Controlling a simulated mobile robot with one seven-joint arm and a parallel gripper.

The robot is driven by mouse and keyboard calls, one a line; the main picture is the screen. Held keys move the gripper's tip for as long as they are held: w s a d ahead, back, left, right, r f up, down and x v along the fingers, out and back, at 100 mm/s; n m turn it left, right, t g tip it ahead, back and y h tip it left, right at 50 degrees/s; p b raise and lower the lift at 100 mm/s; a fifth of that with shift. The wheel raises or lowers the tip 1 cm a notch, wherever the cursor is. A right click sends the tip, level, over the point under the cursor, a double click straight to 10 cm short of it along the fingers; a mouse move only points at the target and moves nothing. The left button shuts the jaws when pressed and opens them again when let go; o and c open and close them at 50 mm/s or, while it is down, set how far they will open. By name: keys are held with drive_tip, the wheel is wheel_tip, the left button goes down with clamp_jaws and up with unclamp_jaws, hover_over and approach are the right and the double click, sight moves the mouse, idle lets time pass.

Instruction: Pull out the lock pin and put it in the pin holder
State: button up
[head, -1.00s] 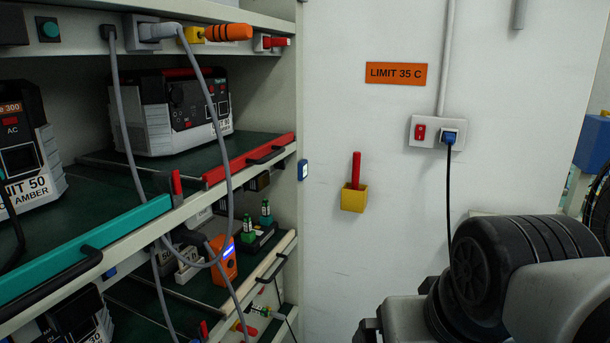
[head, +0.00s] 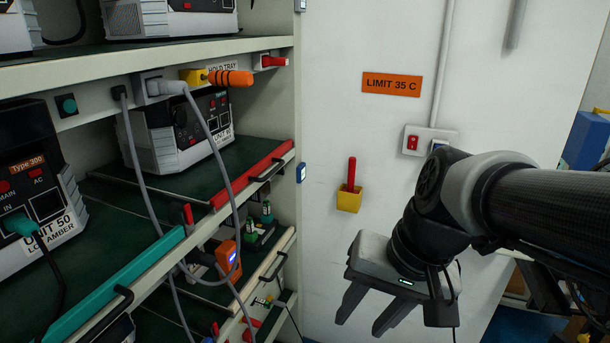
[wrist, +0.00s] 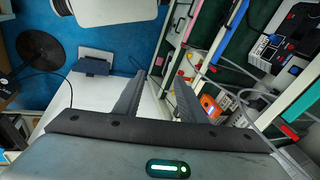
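An upright red pin (head: 188,214) stands on the shelf edge between the teal-fronted and red-fronted trays; I cannot tell for sure that it is the lock pin. An orange ribbed handle (head: 231,78) sticks out of a yellow block on the upper shelf beam. A small yellow holder (head: 349,201) on the white wall has a red handle (head: 351,172) standing in it. My gripper (head: 358,328) is open and empty, pointing down, below and right of the yellow holder in the head view. Its two fingers stand apart in the wrist view (wrist: 158,80).
Grey cables (head: 150,185) hang in front of the rack. The red tray front (head: 252,172) and teal tray front (head: 120,275) edge the shelves. A red-handled part (head: 274,61) sits at the beam's right end. An orange LIMIT 35 C sign (head: 392,84) and a switch plate (head: 425,141) are on the wall.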

drive_tip(key=w+a+f+m+g+y+b, duration=0.2)
drive_tip(key=a+f, duration=0.1)
drive_tip(key=f, duration=0.3)
drive_tip(key=w+a+f+m+g+y+b, duration=0.1)
drive_tip(key=w+a+f+m+y+b, duration=0.15)
drive_tip(key=f, duration=0.25)
drive_tip(key=m+t+y+b, duration=0.75)
drive_tip(key=m+b, duration=0.25)
drive_tip(key=m, duration=0.6)
approach(259, 323)
drive_tip(key=shift+n+g, duration=0.35)
drive_tip(key=b+x, duration=0.1)
drive_tip(key=x, duration=1)
drive_tip(key=shift+w+r+b, duration=0.1)
drive_tip(key=shift+b, duration=0.3)
drive_tip(key=shift+c, duration=0.3)
drive_tip(key=shift+d, duration=0.1)
clamp_jaws()
